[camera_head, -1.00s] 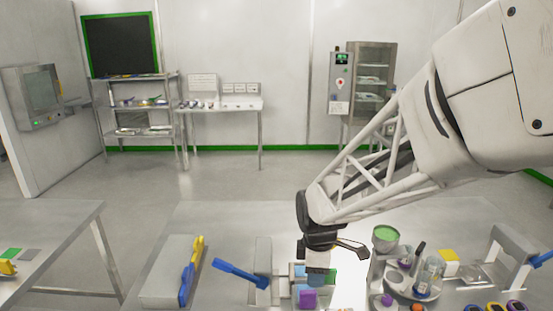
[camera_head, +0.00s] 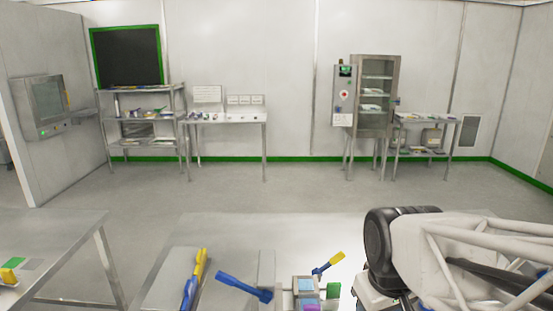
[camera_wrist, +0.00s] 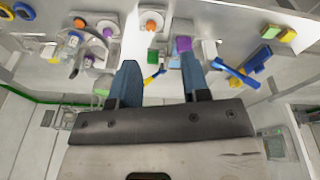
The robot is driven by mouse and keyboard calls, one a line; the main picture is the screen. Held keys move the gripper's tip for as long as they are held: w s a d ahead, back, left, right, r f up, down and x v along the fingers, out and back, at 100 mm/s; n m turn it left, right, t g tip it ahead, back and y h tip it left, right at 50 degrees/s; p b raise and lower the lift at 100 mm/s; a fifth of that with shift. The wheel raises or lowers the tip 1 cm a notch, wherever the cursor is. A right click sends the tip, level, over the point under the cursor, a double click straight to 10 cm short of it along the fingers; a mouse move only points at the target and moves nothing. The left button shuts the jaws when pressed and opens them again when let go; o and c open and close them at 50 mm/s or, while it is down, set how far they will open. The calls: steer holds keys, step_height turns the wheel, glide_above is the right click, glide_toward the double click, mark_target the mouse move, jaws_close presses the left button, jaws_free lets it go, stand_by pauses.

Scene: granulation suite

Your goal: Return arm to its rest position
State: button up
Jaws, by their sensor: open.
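My gripper (camera_wrist: 158,80) shows in the wrist view with its two blue-grey fingers spread apart and nothing between them. The steel bench lies beyond the fingertips, with small items on it. In the head view my arm is folded in at the lower right, and the gripper itself is out of sight there. The arm covers the right part of the bench (camera_head: 225,235).
A blue-handled tool (camera_head: 243,287), a yellow-and-blue tool (camera_head: 328,264) and a yellow-and-blue lever (camera_head: 194,278) are at the bench front. A side table (camera_head: 60,225) stands left. Shelves (camera_head: 142,115) and a cabinet (camera_head: 375,95) line the back wall. Open floor lies between.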

steer(key=s+m, duration=0.2)
steer(key=s+d+r+m, duration=0.1)
steer(key=s, duration=0.1)
steer(key=shift+s+d, duration=0.1)
